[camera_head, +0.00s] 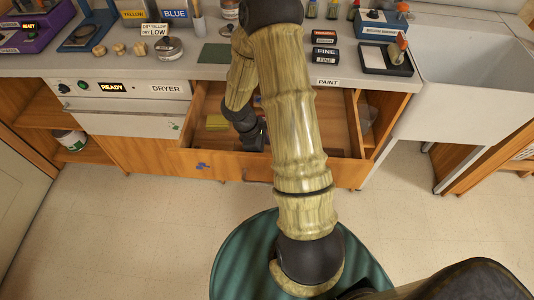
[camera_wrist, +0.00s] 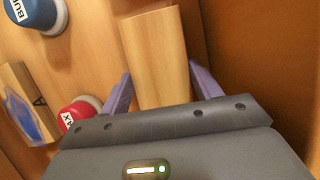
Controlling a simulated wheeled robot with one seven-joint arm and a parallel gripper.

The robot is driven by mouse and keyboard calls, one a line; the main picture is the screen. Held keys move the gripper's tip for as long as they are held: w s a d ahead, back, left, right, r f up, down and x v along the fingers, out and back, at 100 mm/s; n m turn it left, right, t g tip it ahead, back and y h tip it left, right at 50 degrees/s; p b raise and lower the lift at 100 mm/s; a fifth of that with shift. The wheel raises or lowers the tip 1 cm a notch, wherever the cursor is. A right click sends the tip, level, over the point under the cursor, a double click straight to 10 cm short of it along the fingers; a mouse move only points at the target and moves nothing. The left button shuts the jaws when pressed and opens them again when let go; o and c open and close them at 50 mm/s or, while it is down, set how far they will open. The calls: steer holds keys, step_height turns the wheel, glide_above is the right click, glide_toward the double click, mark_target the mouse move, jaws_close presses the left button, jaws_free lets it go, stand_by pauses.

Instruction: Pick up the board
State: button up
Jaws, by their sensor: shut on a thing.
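The board (camera_wrist: 155,50) is a plain, light wooden piece in the wrist view, seen between the two purple fingers of my gripper (camera_wrist: 160,72). The fingers are shut on its sides, and it extends ahead of them toward the top of the view. In the head view my arm reaches down into the open drawer (camera_head: 220,165) under the counter. The dark wrist parts (camera_head: 250,130) show there, but the board itself is hidden behind my arm.
The wrist view shows a blue-topped container (camera_wrist: 38,12), a red-topped container (camera_wrist: 75,112) and a wooden piece with a blue patch (camera_wrist: 28,105) at left. A wooden wall (camera_wrist: 245,50) stands close on the right. A yellow block (camera_head: 217,122) lies in the drawer's left part.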

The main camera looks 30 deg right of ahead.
steer(key=shift+r, duration=0.1)
step_height(320, 180, up, 10)
steer(key=p, duration=0.1)
steer(key=shift+p, duration=0.4)
stand_by(0.4)
